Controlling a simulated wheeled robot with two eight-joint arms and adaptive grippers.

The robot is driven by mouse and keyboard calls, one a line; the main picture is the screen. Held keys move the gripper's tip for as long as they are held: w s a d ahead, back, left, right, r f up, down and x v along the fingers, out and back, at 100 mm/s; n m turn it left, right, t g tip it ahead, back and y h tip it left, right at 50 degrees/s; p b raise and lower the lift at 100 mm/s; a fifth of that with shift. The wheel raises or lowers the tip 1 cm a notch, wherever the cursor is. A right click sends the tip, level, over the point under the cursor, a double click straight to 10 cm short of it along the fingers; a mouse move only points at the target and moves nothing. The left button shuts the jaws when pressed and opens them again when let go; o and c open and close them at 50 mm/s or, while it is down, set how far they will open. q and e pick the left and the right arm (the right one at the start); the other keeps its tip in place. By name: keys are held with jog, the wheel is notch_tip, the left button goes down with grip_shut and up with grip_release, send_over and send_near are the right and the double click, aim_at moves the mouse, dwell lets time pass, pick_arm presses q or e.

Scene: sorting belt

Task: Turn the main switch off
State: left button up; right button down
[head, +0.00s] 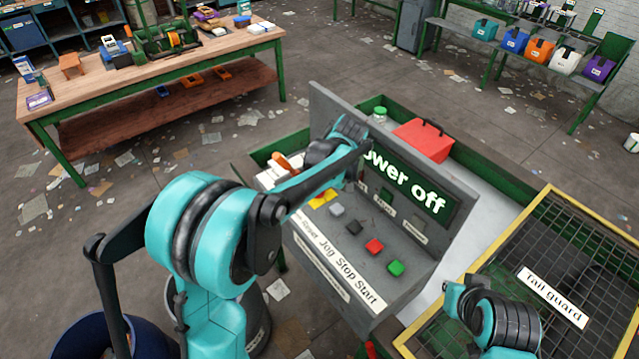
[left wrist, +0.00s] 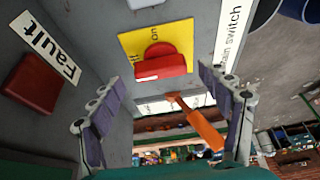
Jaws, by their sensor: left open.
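The main switch is a red handle (left wrist: 160,66) on a yellow plate (left wrist: 183,25) in the left wrist view, marked "on" and "off". The handle lies crosswise in that picture. A white "Main switch" label (left wrist: 232,32) is beside the plate. In the head view the yellow plate (head: 322,198) is partly hidden by my left arm. The panel's display (head: 405,182) shows "…ower off", its start covered. My left gripper (left wrist: 160,78) is open, its fingers on either side of the handle, with nothing held. Contact cannot be told.
A red "Fault" lamp (left wrist: 32,84) is beside the switch. An orange-handled object (left wrist: 203,128) shows between the fingers. Several buttons, including red (head: 375,246) and green (head: 396,267), line the panel. The tail guard mesh (head: 575,255) is at right.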

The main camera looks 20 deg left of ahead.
pick_arm(q)
jog(key=v, duration=1)
jog(key=shift+r, duration=0.15)
jog(key=shift+s, duration=0.15)
pick_arm(e)
notch_tip(320, 180, down, 12)
jog(key=b, duration=1.1)
jog(key=shift+s+r+b, duration=0.1)
jog(key=shift+r+b, duration=0.05)
jog(key=shift+b, duration=0.25)
pick_arm(q)
jog(key=s+a+f+m+t+h, duration=0.1)
jog(key=s+a+f+m+t, duration=0.1)
jog(key=s+f+m, duration=0.3)
jog(key=s+a+f+m+t+h, duration=0.2)
jog(key=s+f+m, duration=0.3)
jog(key=s+f, duration=0.7)
jog(key=s, duration=0.6)
jog(key=shift+a+f+m+h, duration=0.2)
jog(key=shift+a+m+h, duration=0.05)
jog(key=shift+m+h, duration=0.05)
jog(key=shift+s+t, duration=0.15)
jog(key=shift+t, duration=0.15)
